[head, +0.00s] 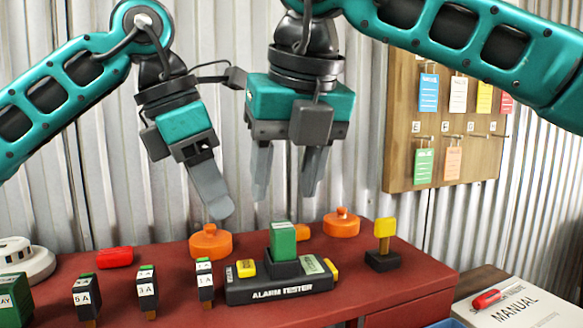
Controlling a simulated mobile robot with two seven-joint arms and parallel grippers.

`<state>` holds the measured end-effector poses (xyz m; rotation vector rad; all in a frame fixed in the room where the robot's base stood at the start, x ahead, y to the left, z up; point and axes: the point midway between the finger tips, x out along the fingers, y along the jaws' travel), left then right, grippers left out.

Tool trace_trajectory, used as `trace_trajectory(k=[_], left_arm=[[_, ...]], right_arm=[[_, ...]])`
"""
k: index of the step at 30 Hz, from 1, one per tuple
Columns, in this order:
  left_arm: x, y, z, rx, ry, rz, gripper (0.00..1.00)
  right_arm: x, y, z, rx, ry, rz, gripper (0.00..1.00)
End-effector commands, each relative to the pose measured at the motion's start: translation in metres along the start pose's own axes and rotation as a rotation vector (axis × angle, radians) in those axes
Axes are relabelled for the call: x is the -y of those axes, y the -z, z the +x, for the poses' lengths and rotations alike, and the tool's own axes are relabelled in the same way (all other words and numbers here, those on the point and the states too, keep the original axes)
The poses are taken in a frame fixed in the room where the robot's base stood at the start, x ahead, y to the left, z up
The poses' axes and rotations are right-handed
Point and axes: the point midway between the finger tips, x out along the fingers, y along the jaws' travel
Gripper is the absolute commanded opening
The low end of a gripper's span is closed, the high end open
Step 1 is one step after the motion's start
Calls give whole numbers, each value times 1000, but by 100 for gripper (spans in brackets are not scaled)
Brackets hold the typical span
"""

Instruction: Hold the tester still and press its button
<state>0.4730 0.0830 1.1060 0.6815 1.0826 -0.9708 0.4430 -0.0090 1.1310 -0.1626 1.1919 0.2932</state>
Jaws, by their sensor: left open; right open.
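The alarm tester (280,287) is a black box lying on the red bench top, with its name in white on the front. A green block (283,239) stands upright in the socket on top of it. A yellow part (246,268) shows at its left and another yellow part (331,268) at its right end; I cannot tell which is the button. My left gripper (212,200) is open above and to the left of the tester, over an orange disc. My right gripper (286,190) is open, pointing down above the green block, apart from it.
Orange discs (211,242) and (341,224) sit behind the tester. Small labelled fuses (148,289) stand to its left. A yellow-topped piece on a black base (383,245) stands right. A tag board (445,120) hangs on the corrugated wall. A manual (522,305) lies far right.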

Motion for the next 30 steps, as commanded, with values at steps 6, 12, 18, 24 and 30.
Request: trace_trajectory(k=[6,12,18,24,30], left_arm=[[0,0,0,0,0,0,43],[0,0,0,0,0,0,43],[0,0,0,0,0,0,43],[0,0,0,0,0,0,43],[0,0,0,0,0,0,43]], right_arm=[[8,-5,2,21,67,78,51],[10,-5,33,18,66,77,51],[13,-6,72,18,64,76,51],[14,-6,105,20,62,74,51],[15,-7,121,20,62,75,51]])
